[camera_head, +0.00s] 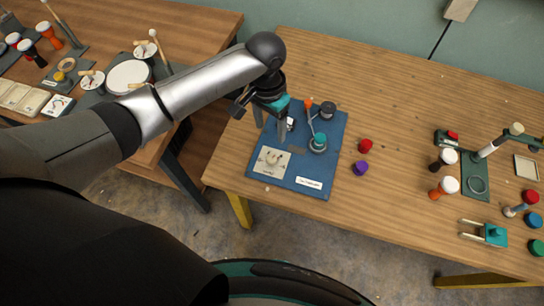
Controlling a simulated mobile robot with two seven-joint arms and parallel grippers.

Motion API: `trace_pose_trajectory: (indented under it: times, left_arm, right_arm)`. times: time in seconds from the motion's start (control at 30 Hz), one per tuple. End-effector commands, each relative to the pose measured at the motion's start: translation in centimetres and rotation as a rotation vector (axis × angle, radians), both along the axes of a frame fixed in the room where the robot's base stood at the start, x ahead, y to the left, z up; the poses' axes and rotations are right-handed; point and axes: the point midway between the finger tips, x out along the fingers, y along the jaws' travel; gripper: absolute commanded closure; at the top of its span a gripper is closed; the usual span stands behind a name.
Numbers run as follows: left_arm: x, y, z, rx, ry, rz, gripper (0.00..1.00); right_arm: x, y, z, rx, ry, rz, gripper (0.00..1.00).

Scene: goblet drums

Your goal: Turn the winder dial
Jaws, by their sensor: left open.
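A blue board (313,166) lies on the wooden table at the centre. A beige square plate with a small pale dial (271,160) sits at its front left corner. A white label on the board is too small to read. My left gripper (270,124) comes in from the upper left and points down over the board's left side, behind the dial plate. It is open, with nothing seen between its fingers. It appears apart from the dial. A teal-topped round part (318,142), an orange-tipped lever (309,108) and a dark cylinder (327,110) are also on the board. My right gripper is out of view.
A red piece (365,146) and a purple piece (361,168) lie just right of the board. Several goblet drums, a grey stand (476,186) and a teal clamp (493,235) are farther right. Another table (190,27) with drums and dials is at left. The table between is clear.

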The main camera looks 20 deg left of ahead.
Motion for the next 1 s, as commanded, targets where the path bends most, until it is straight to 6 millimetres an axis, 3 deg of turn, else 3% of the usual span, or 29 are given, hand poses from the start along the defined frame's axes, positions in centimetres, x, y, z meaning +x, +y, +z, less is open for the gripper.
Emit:
trace_pose_trajectory:
  times: [0.5, 0.7, 1.0]
  left_arm:
    - [-0.3, -0.4, -11.0, 0.001, 0.003, -0.003, 0.31]
    - [-0.3, -0.5, -13.2, 0.001, 0.002, -0.005, 0.31]
    - [-0.3, -0.5, -13.7, 0.001, -0.001, -0.005, 0.31]
  right_arm:
    - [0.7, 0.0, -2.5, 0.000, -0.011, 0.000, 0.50]
    - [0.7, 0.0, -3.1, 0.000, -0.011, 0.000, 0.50]
    - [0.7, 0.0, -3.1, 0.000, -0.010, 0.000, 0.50]
